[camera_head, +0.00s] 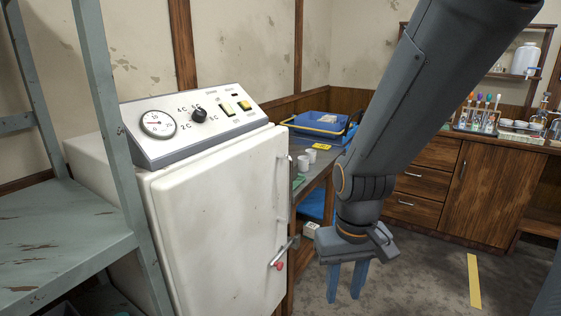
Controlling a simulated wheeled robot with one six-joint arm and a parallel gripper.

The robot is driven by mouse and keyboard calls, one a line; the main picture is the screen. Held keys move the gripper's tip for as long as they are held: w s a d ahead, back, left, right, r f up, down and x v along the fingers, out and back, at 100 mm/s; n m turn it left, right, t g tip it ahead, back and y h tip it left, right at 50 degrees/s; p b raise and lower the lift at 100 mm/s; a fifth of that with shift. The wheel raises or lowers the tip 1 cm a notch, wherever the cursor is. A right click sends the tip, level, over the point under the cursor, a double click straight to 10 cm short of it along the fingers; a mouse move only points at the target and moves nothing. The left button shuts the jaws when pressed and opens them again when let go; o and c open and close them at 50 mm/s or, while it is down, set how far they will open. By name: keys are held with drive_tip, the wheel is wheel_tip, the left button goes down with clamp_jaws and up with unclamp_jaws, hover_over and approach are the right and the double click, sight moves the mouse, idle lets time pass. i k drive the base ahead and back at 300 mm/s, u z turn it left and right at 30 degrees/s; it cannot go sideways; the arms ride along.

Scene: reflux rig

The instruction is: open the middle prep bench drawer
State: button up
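A wooden bench with a stack of drawers stands against the back wall at the right. Its middle drawer (428,184) looks shut flush and has a pale bar handle (413,175). The upper drawer (438,153) and lower drawer (413,209) also look shut. My arm hides the left part of the stack. My gripper (346,282) hangs in the foreground with its blue fingers pointing down, apart and with nothing between them. It is well in front of the drawers, lower and to the left in the picture.
A white cabinet (225,220) with a dial panel stands left of my gripper, its latch handle (284,252) sticking out. A green metal shelf (60,235) is nearer at left. A table with a blue tray (318,123) stands behind.

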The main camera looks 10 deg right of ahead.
sight(430, 183)
drive_tip(key=i, duration=0.3)
drive_tip(key=z, duration=1)
drive_tip(key=i, duration=2.45)
drive_tip(key=u, duration=0.2)
